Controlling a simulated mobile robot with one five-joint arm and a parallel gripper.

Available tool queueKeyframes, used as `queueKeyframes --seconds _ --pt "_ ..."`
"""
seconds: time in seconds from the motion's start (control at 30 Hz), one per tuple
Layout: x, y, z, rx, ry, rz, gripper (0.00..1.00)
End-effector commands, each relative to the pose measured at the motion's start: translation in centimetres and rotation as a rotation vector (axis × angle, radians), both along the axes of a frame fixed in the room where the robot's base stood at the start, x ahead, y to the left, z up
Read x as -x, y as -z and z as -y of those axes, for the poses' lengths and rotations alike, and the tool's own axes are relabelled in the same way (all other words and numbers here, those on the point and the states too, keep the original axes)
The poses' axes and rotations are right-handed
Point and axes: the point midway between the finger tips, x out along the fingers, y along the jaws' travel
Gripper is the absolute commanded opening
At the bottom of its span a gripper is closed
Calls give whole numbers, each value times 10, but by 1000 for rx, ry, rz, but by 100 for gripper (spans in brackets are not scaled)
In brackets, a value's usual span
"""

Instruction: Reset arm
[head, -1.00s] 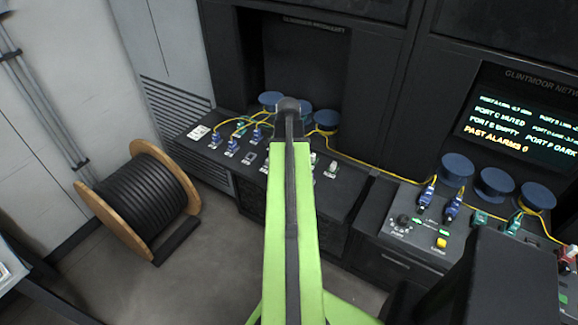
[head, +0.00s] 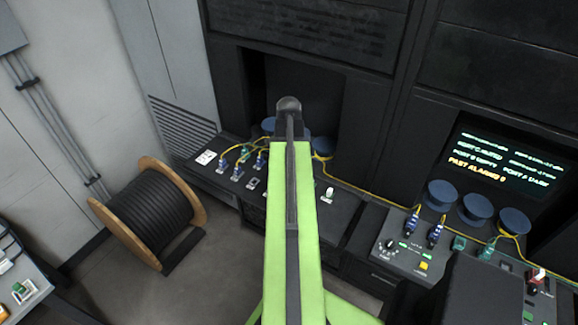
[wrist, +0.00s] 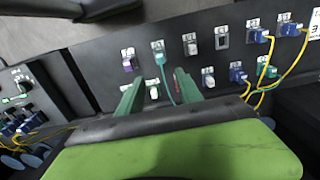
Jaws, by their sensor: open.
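My green arm (head: 292,230) stretches forward up the middle of the head view, over the black splicing console. Its far end hides my gripper and part of the console there. In the wrist view my gripper (wrist: 157,80) shows two teal fingers standing apart, open. A teal plug with a cable (wrist: 159,58) shows on the console between and beyond the fingertips. I see nothing held between them.
The console (head: 345,205) carries blue plugs (head: 238,172) and yellow fibres. A right-hand panel (head: 385,262) has knobs, a yellow button (head: 423,266) and blue discs (head: 475,208). A cable spool (head: 150,215) stands on the floor at left; a table (head: 40,295) edges in.

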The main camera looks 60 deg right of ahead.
Motion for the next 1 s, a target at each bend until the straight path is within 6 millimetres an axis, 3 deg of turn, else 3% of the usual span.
queueKeyframes --seconds 0.03,0.13,0.73,0.87,0.97,1.0 --pt "0 -19 0 0 0 0 42" --pt "0 -26 0 0 0 0 42" --pt "-6 -21 -4 0 -13 0 42" --pt "-57 -1 -40 0 -119 0 42" --pt "-116 22 -99 0 -262 0 42" --pt "-137 31 -127 0 -323 0 42"
